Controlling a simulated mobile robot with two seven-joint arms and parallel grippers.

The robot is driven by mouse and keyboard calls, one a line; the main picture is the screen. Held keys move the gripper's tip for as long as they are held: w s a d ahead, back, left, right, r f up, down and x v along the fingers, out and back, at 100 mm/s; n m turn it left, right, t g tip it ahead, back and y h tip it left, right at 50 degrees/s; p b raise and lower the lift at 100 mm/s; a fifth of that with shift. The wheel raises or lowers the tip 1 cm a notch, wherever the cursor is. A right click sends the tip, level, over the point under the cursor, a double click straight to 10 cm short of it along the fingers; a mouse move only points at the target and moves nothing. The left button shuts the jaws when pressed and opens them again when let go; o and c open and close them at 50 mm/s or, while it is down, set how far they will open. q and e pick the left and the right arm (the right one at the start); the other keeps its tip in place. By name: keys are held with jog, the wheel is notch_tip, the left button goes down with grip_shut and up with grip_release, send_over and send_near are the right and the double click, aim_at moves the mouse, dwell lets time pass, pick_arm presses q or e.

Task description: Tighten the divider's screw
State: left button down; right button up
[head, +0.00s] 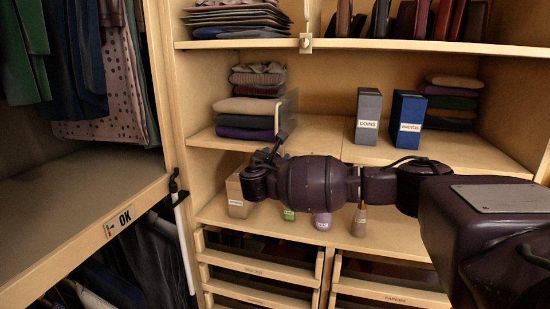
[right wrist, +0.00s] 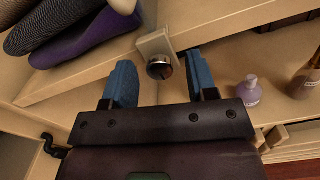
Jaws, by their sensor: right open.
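In the head view the divider (head: 286,112) is a thin pale upright plate at the right side of a folded stack on the middle shelf. In the right wrist view its pale clamp (right wrist: 156,42) sits on the shelf edge, with a round dark-metal screw (right wrist: 160,68) facing the camera. My right gripper (right wrist: 160,64) is open, its blue fingers apart on the left and right of the screw. No finger visibly touches it. In the head view my right gripper (head: 277,148) is at the shelf edge and hides the screw. My left gripper is not in view.
Folded clothes (head: 250,106) lie left of the divider. Grey (head: 368,105) and blue (head: 407,111) boxes stand to the right. Small bottles, one purple (right wrist: 248,90), stand on the shelf below. Another divider clamp (head: 306,43) is on the upper shelf.

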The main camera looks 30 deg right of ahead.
jog(key=c, duration=0.9)
jog(key=shift+c, duration=0.2)
